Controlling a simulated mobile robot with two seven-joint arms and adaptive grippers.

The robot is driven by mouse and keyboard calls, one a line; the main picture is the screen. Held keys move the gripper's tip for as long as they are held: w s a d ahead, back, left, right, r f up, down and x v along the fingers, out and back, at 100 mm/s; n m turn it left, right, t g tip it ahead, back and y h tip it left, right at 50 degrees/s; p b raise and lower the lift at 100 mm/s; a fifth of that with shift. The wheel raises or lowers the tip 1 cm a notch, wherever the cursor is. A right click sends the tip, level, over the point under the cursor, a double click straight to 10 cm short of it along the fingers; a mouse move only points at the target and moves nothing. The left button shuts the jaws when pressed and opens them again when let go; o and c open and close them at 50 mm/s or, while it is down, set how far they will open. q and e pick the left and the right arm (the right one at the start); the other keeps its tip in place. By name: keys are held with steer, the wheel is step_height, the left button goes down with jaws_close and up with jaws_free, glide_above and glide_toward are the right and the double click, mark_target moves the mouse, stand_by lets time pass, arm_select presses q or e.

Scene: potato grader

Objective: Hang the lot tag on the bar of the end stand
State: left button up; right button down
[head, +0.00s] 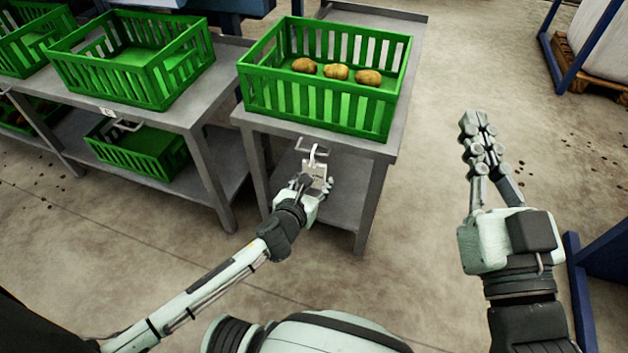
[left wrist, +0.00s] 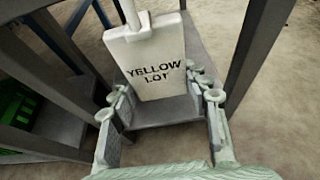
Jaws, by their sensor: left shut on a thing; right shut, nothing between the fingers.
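The lot tag (left wrist: 158,62) is a pale plate reading "YELLOW LOT", with a light stem at its top in the left wrist view. My left gripper (left wrist: 160,98) is shut on it, one finger at each side. In the head view the tag (head: 315,170) is upright at the front of the end stand (head: 392,152), just below the tabletop edge. A small light bar or hook (head: 318,151) shows above it; I cannot tell whether tag and bar touch. My right gripper (head: 477,122) is shut and empty, raised to the right of the stand.
A green crate (head: 318,104) with 3 potatoes (head: 336,72) stands on the end stand. A neighbouring grey table (head: 205,95) carries another green crate (head: 130,60), with a handle-like bar (head: 126,125) at its front. Open floor lies right of the stand; a blue frame (head: 598,262) is at lower right.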

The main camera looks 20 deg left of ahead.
arm_select(q)
steer(key=o, duration=1.1)
